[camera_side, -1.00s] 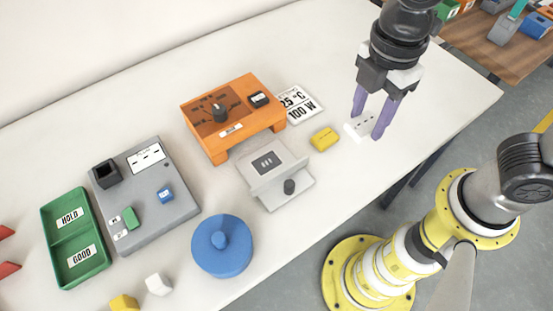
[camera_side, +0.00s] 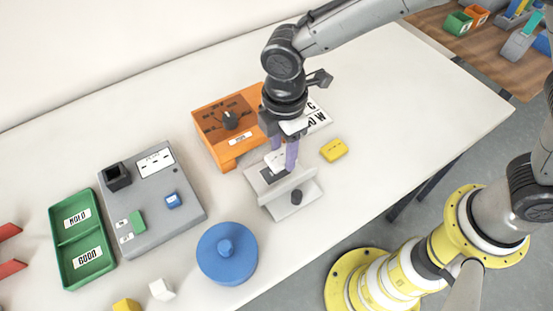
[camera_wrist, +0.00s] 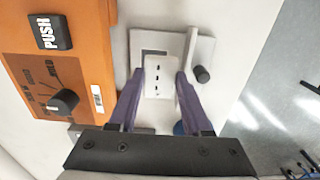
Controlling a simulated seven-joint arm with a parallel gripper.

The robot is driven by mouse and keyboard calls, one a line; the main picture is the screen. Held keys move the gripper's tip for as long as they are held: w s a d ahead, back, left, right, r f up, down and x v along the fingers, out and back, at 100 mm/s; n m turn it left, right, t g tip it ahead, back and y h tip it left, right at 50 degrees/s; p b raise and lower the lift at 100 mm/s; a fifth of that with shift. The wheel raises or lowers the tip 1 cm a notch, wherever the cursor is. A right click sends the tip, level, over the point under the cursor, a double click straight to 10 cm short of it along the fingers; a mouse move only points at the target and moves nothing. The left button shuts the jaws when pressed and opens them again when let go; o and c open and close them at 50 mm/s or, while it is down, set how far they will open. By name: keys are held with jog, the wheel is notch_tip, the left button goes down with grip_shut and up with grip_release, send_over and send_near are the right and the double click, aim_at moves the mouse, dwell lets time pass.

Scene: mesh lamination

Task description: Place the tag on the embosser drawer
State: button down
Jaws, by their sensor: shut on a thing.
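My gripper (camera_side: 283,160) is shut on the white tag (camera_side: 274,157), which has several black marks. In the wrist view the tag (camera_wrist: 158,78) sits between the two purple fingers of my gripper (camera_wrist: 157,88). It is over the pale grey embosser (camera_side: 309,188), above the dark panel on its flat part, and covers some of that panel. The embosser (camera_wrist: 203,45) has a raised bar and a dark knob to the right in the wrist view. I cannot tell whether the tag touches the drawer surface.
An orange box (camera_side: 222,152) with a dial stands close beside the embosser. A yellow block (camera_side: 333,149) lies to the right. A blue round lidded thing (camera_side: 228,262), a grey station (camera_side: 140,225) and a green tray (camera_side: 92,278) are left. The table's right part is clear.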

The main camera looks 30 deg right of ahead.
aim_at(276, 154)
jog(key=shift+w+a+f, duration=0.4)
jog(key=shift+w+f, duration=0.1)
jog(key=shift+f, duration=1.8)
jog(key=shift+f, duration=0.1)
jog(key=shift+c, duration=1.7)
grip_release()
notch_tip(276, 154, up, 11)
jog(key=shift+r, duration=0.65)
